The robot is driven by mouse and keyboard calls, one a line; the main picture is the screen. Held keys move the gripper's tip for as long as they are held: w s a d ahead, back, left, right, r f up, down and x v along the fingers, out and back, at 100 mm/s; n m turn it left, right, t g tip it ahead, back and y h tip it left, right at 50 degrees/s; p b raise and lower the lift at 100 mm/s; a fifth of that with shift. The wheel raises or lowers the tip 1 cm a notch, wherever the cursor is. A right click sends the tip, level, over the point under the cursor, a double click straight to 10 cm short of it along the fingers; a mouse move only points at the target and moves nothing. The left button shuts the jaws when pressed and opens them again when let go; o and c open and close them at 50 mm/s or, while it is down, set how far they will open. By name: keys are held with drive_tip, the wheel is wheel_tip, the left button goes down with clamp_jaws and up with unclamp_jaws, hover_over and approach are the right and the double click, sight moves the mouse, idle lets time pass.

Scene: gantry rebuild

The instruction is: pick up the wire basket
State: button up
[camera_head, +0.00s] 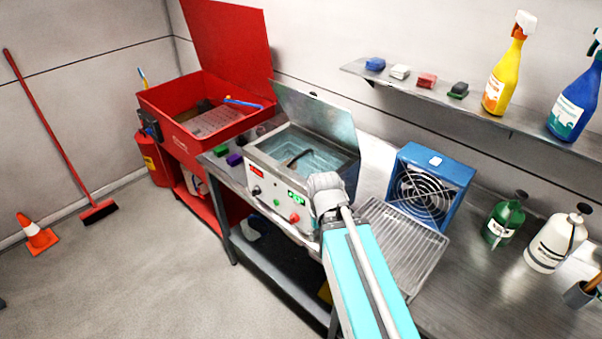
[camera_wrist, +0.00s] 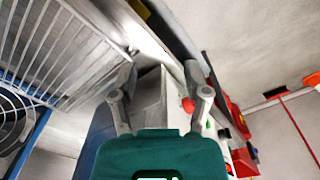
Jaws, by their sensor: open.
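A silver heated bath (camera_head: 300,150) with its lid up stands on the bench. A dark handle-like piece (camera_head: 299,157) shows inside its tank; I cannot tell for sure whether it belongs to the wire basket. A flat wire rack (camera_head: 405,245) lies on the bench right of the bath; it also shows at upper left in the wrist view (camera_wrist: 60,50). My gripper (camera_wrist: 161,82) is open, with its two fingers apart and nothing seen between them. It is near the bath's front right side, with the bath's red knob (camera_wrist: 188,104) beside the right finger. My arm hides part of the bath.
A blue fan (camera_head: 432,185) stands behind the rack. A wall shelf (camera_head: 480,108) holds spray bottles and small blocks. A red parts washer (camera_head: 205,110) stands left.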

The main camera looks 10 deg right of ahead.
sight(301, 155)
drive_tip(key=w+a+r+n+t+h+p, duration=0.1)
drive_tip(key=w+r+n+p, duration=0.2)
drive_tip(key=w+r+n, duration=0.1)
drive_tip(key=w+a+r+n+t+h+p, duration=0.1)
drive_tip(key=w+r+n+h+p, duration=0.1)
drive_tip(key=w+n, duration=0.4)
drive_tip(key=w+a+r+n+t+h+p, duration=0.1)
drive_tip(key=w+r+n+p, duration=0.4)
drive_tip(key=r, duration=0.1)
drive_tip(key=shift+w+r+h, duration=0.15)
drive_tip(key=shift+w+h, duration=0.15)
drive_tip(key=shift+h, duration=0.1)
drive_tip(key=w+a+r+n, duration=0.1)
drive_tip(key=w+n, duration=0.1)
drive_tip(key=n, duration=0.1)
drive_tip(key=w+a+r+n+t+h, duration=0.1)
drive_tip(key=w+n, duration=0.1)
drive_tip(key=n, duration=0.1)
drive_tip(key=w+a+r+n+t+h, duration=0.1)
drive_tip(key=w+a+n, duration=0.1)
drive_tip(key=w+n, duration=0.1)
drive_tip(key=shift+a+r+p, duration=0.1)
drive_tip(key=shift+r+p, duration=0.15)
drive_tip(key=shift+p, duration=0.05)
drive_tip(key=shift+w+a+r+n, duration=0.25)
drive_tip(key=shift+w+n, duration=0.1)
drive_tip(key=shift+n, duration=0.25)
drive_tip(key=shift+f, duration=0.1)
